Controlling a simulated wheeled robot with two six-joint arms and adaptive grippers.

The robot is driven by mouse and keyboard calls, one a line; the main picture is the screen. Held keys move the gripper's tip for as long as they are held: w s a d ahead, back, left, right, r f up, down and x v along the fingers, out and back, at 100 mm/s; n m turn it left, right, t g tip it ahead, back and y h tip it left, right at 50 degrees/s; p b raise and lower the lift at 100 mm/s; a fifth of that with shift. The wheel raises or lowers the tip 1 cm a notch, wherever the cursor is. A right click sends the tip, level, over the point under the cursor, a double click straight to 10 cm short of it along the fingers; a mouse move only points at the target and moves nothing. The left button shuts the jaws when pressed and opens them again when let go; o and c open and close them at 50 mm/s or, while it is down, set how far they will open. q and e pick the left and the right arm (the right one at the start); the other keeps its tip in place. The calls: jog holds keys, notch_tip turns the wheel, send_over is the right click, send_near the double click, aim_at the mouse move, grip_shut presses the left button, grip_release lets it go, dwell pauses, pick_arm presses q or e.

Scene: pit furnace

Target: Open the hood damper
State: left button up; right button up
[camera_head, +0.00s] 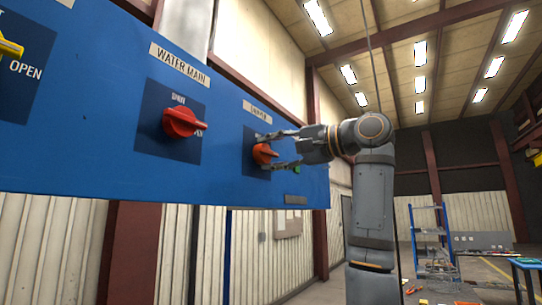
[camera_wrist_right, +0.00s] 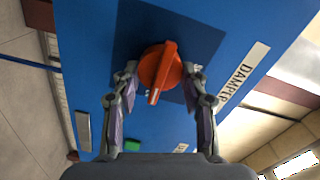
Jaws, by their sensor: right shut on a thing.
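The damper knob (camera_head: 263,154) is a round orange-red knob with a raised grip bar. It sits on a dark blue plate (camera_head: 250,135) on the blue panel, under a label that is partly readable as "DAMPER". In the right wrist view the knob (camera_wrist_right: 160,66) shows its bar, with a pale mark at the end toward my gripper. My right gripper (camera_head: 267,151) has its fingers on either side of the knob and is shut on it; both fingers also show in the wrist view (camera_wrist_right: 160,72). The plate's position markings are mostly hidden. My left gripper is out of view.
A red water main knob (camera_head: 181,122) sits to the left on the same panel (camera_head: 80,120), and a yellow handle (camera_head: 10,47) beside "OPEN" is at the far left. A green button (camera_head: 297,169) is close to my right gripper. A blue shelf rack (camera_head: 430,235) stands far right.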

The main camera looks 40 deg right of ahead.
jog(key=shift+f, duration=0.1)
dwell(0.3)
jog(key=o, duration=1.1)
jog(key=shift+s+d, duration=0.1)
jog(key=shift+o, duration=0.2)
jog(key=v, duration=1.2)
